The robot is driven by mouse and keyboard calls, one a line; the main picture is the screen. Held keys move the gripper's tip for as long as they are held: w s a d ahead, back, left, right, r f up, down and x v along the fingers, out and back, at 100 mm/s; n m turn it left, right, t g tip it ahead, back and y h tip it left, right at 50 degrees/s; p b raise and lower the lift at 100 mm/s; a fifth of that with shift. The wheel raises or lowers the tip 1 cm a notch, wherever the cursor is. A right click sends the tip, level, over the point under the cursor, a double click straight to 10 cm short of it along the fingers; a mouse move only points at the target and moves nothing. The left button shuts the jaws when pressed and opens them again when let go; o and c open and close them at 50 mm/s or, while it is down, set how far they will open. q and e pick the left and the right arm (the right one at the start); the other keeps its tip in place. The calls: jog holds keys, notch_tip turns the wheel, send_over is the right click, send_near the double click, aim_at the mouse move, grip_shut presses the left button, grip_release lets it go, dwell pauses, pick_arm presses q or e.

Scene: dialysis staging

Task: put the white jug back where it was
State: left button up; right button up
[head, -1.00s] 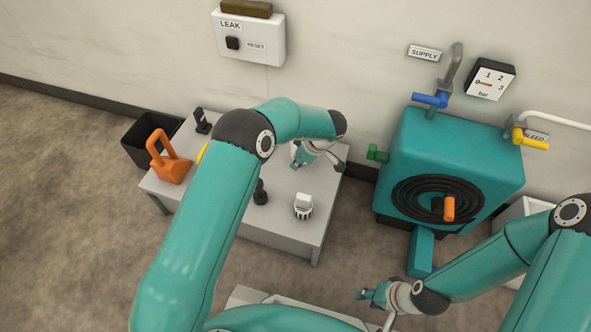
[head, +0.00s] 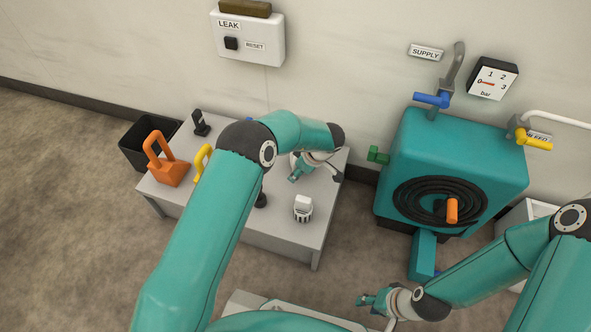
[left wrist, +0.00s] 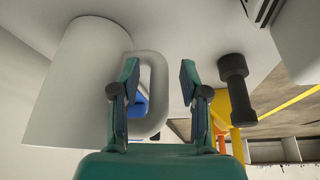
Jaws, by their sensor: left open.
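The white jug (left wrist: 88,85) fills the left of the left wrist view, its loop handle (left wrist: 161,95) pointing right. My left gripper (left wrist: 158,85) is open there. The handle's outer bar shows between its two fingers, and the left finger overlaps the handle's opening. I cannot tell whether a finger touches it. In the head view my left gripper (head: 296,174) is low over the grey table (head: 285,235), partly behind its own arm, and I cannot make out the jug. My right gripper (head: 368,301) is away from the table at the lower middle; its jaws are too small to read.
On the table stand an orange handled object (head: 167,170), a yellow object (head: 201,164), a black upright piece (head: 201,122) and a white-topped ribbed piece (head: 303,206). A dark dumbbell-shaped object (left wrist: 236,85) is right of the fingers. A teal machine (head: 470,160) stands to the right.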

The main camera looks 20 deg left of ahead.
pick_arm(q)
jog(key=p+v, duration=0.5)
jog(key=v, duration=0.7)
jog(key=shift+r, duration=0.1)
